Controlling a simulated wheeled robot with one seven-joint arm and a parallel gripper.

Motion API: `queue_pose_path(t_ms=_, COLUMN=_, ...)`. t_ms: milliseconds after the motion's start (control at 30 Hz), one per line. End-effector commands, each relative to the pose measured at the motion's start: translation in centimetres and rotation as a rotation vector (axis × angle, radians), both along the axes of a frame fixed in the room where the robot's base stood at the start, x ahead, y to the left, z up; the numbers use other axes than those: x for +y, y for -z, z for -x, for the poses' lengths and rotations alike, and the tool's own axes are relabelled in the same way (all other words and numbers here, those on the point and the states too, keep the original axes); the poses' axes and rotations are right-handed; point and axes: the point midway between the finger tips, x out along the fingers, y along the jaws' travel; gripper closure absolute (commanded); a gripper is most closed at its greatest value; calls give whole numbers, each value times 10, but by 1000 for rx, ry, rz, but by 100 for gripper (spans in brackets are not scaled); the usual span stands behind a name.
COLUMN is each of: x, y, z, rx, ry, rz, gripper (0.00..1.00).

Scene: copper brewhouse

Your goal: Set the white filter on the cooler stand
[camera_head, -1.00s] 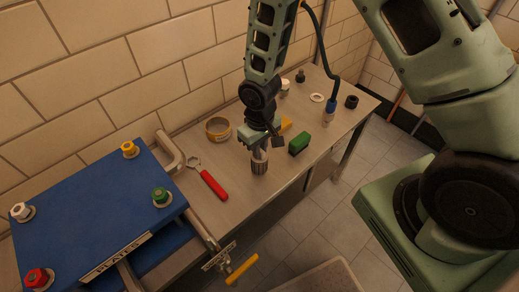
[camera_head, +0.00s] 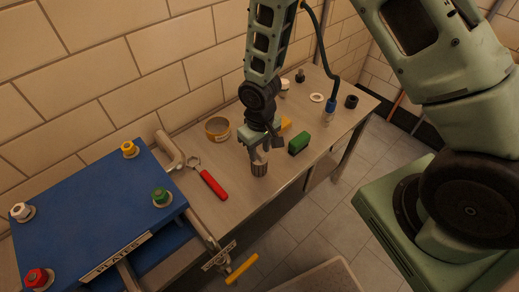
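My gripper (camera_head: 260,150) hangs low over the metal bench (camera_head: 228,192), pointing down. A grey ribbed cylinder (camera_head: 259,169) stands upright directly below it, its top close to or between the fingers. Whether the fingers grip it is too small to tell. A small white piece (camera_head: 284,88) sits at the back of the bench, partly hidden by my arm; it may be the white filter. A flat white ring (camera_head: 316,97) lies to its right. The blue unit (camera_head: 90,215) marked "PLATES" at the left, with white, yellow, green and red fittings, may be the cooler; no separate stand is clear.
A green block (camera_head: 299,144) and a yellow piece (camera_head: 286,123) lie right of my gripper. A round tin (camera_head: 217,128) and a red-handled wrench (camera_head: 212,184) lie left. A blue-ended hose (camera_head: 329,112) and a black cap (camera_head: 351,101) are at the right.

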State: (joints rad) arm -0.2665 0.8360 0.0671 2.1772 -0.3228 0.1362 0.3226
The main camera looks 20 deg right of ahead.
Motion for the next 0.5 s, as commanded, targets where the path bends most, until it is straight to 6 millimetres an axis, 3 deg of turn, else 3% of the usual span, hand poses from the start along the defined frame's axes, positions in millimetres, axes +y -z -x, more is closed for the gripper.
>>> queue_pose_path(t_ms=500, x=-1, y=-97, z=-1, rx=-5, ry=1, rz=-2, gripper=64)
